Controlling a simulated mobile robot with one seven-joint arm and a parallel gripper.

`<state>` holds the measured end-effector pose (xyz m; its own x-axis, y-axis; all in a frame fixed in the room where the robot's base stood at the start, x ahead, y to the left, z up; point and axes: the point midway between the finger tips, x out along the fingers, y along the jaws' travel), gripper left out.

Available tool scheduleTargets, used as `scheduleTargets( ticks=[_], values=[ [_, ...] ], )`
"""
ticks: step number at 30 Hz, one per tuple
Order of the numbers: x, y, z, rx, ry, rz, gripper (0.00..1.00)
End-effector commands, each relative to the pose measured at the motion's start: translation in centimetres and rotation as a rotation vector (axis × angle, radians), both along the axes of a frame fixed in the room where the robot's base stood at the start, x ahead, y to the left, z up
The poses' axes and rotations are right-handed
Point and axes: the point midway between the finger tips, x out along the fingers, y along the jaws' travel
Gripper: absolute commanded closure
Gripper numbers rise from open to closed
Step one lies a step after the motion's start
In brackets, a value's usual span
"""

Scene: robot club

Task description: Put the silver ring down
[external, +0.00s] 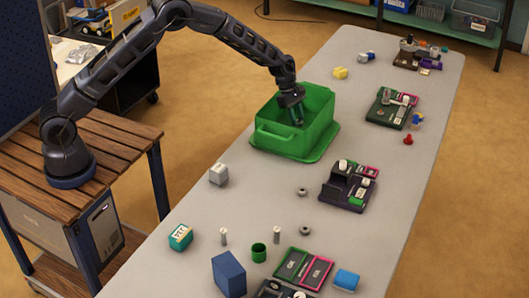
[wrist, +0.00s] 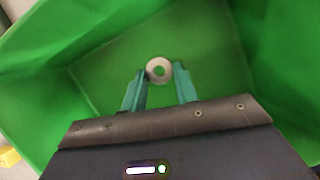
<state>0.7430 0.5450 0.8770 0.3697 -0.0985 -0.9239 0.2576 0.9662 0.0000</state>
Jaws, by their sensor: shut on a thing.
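The silver ring (wrist: 159,70) shows in the wrist view at the fingertips of my gripper (wrist: 161,78), close against the left finger. My gripper is shut on it, with the teal fingers pointing down. In the external view my gripper (external: 297,116) reaches down inside the green bin (external: 285,143), and the ring cannot be made out there. The wrist view shows the green bin (wrist: 55,85) walls on several sides and its floor beyond the ring. I cannot tell how far the ring is above the floor.
The bin stands on a long grey table (external: 250,190). Two small grey ring-like pieces, one nearer the bin (external: 302,191) and one farther (external: 305,230), lie on the table. A dark organiser tray (external: 346,187) stands right of the bin.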

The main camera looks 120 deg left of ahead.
Motion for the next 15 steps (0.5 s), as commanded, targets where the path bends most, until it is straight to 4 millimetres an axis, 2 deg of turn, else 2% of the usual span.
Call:
scheduleTargets(
  ticks=[4,10,15],
  values=[
    [0.0,0.0,-1.1,-0.001,0.000,0.000,0.95],
    [0.0,0.0,-3.8,0.000,0.000,0.000,0.95],
    [0.0,0.0,-4.2,0.000,0.000,-0.001,0.95]
  ],
)
